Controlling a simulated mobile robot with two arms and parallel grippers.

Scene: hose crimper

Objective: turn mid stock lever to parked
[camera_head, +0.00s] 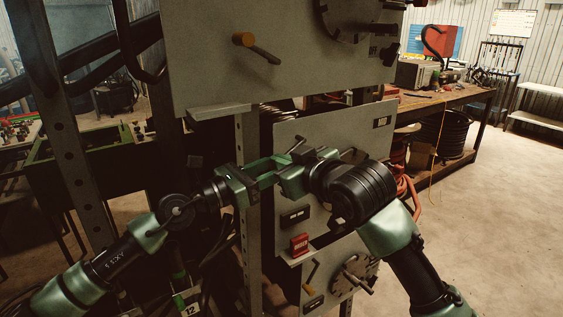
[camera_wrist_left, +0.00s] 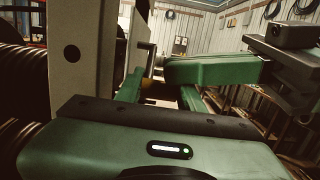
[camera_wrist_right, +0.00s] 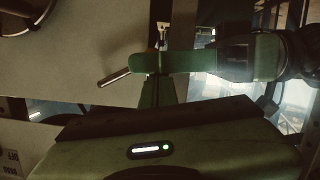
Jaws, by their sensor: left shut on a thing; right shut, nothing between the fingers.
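My left gripper (camera_head: 266,174) is in front of the middle grey panel (camera_head: 348,123), shut on what looks like the mid stock lever. Fingers hide most of that lever; a small yellowish part (camera_wrist_left: 147,82) shows between the left fingers in the left wrist view. My right gripper (camera_head: 287,180) is shut and empty, close beside the left fingertips. Its green finger crosses near the left fingers in the left wrist view (camera_wrist_left: 213,70). A thin rod (camera_wrist_right: 113,79) shows beside the right fingertip in the right wrist view. The lever's exact angle cannot be told.
An upper panel (camera_head: 205,75) with an orange-hubbed lever (camera_head: 256,47) stands above. Below are a red block (camera_head: 299,244), a lower lever (camera_head: 311,274) and a round dial (camera_head: 352,276). A metal post (camera_head: 248,240) rises beside the panel. Open floor lies right.

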